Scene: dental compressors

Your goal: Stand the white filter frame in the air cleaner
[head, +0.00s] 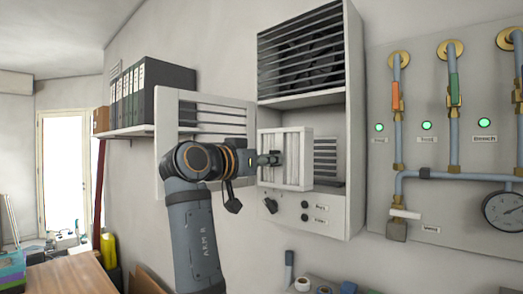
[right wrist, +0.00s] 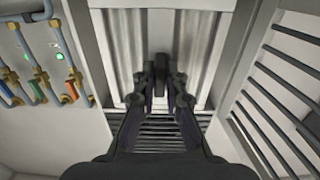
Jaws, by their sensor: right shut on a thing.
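The white filter frame (head: 298,146), a squarish frame with upright pleats, is upright at the lower opening of the air cleaner (head: 353,130). I cannot tell how far into the opening it is. My right gripper (head: 272,160) is shut on the frame's front, at a dark grip in the middle. In the right wrist view the fingers (right wrist: 162,85) close on this grip, with the pleats of the filter frame (right wrist: 200,50) behind. The frame hides most of the opening; a louvred back part (head: 326,150) shows to its right. My left gripper is not in view.
The air cleaner's slatted door (head: 174,105) stands open on the left, close to my right arm. A dark slatted grille (head: 300,50) is above the opening, knobs (head: 305,204) below. A pipe panel with a gauge (head: 503,212) is on the right. Binders (head: 140,92) sit on a shelf.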

